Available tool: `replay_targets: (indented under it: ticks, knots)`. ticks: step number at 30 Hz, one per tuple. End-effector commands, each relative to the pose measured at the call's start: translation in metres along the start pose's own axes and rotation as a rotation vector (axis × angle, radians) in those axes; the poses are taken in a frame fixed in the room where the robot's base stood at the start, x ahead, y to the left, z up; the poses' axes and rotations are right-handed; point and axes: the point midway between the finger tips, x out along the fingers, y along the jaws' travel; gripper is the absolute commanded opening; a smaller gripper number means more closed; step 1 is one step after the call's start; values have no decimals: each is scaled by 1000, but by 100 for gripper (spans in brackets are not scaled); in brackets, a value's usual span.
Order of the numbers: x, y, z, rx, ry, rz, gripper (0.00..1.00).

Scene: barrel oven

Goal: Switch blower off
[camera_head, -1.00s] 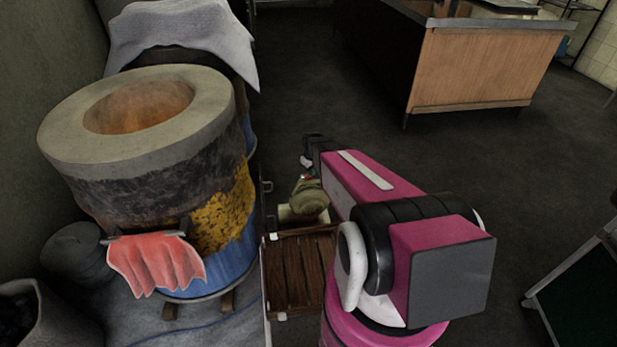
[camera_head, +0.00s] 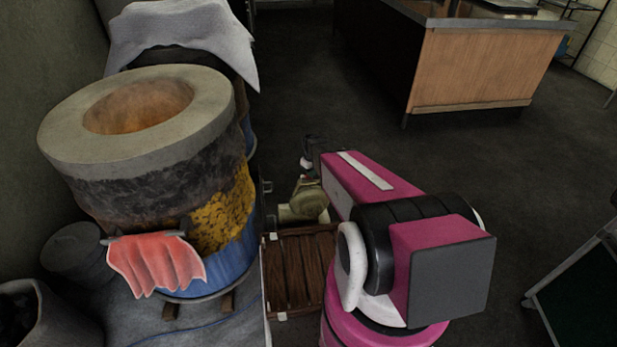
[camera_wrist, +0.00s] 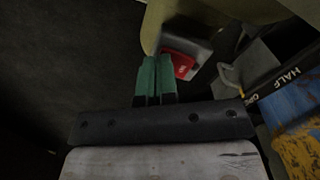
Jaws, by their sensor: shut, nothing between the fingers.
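The blower (camera_head: 308,200), an olive-green rounded body, stands on the floor right of the barrel oven (camera_head: 140,150), behind a wooden slatted crate. In the wrist view its olive casing (camera_wrist: 210,12) fills the top, with a grey box bearing a red switch (camera_wrist: 181,66) with small white marking. My gripper (camera_wrist: 156,58) shows green fingers, shut and empty. The fingertips are just left of the red switch and overlap the grey box in the picture; I cannot tell whether they touch. The switch cannot be made out in the head view, where my arm reaches over beside the blower.
The slatted crate (camera_head: 300,270) stands in front of the blower. A dark plate (camera_wrist: 285,80) lettered "HALF", with a metal handle (camera_wrist: 230,78), is right of the switch. A wooden counter (camera_head: 480,65) stands at back right. The floor between is clear.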

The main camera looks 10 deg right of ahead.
Motion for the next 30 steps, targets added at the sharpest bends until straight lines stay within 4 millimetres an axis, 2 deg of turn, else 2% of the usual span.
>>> replay_targets:
  ticks: [30]
  knots:
    - [-67,0,0,0,0,0,0]
